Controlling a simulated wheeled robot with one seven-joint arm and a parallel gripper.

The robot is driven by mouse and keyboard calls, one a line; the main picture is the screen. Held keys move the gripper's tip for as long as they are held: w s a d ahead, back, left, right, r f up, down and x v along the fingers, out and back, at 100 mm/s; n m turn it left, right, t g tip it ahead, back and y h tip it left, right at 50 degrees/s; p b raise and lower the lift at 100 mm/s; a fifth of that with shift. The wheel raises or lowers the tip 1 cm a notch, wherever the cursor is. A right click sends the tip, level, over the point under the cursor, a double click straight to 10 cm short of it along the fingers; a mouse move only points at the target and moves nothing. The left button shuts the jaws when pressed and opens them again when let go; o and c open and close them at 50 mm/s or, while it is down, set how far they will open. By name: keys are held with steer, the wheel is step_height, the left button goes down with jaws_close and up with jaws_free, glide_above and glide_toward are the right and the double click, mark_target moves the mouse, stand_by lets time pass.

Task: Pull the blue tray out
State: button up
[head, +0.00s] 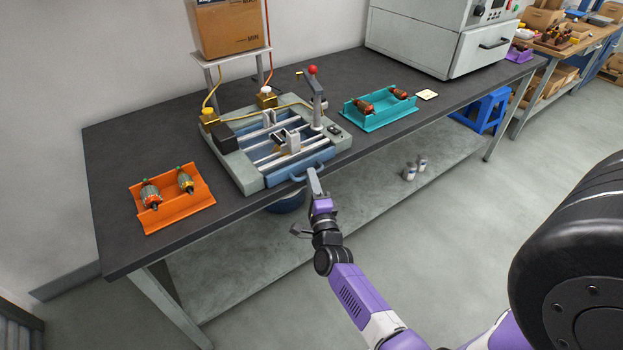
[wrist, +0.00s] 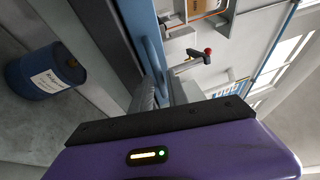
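The blue tray (head: 284,176) sits in the grey winding fixture (head: 238,172) on the dark bench, its front with a blue handle (head: 300,177) facing the bench's front edge. In the wrist view the blue handle (wrist: 154,58) runs down to my fingers. My gripper (head: 314,180) is at the handle's right part, from the front. In the wrist view my gripper (wrist: 162,92) has a finger on each side of the handle's lower end. Whether the fingers press on it cannot be made out.
An orange tray (head: 178,214) with two armatures stands left, a teal tray (head: 376,122) with two copper-coloured parts right. A red-knobbed lever (head: 314,88) rises from the fixture. A blue drum (wrist: 46,74) stands below the bench. The floor in front is clear.

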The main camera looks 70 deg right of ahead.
steer(key=shift+w+d, duration=0.1)
steer(key=shift+d, duration=0.1)
steer(key=shift+c, duration=0.4)
jaws_close()
steer(key=shift+a, duration=0.1)
stand_by(0.9)
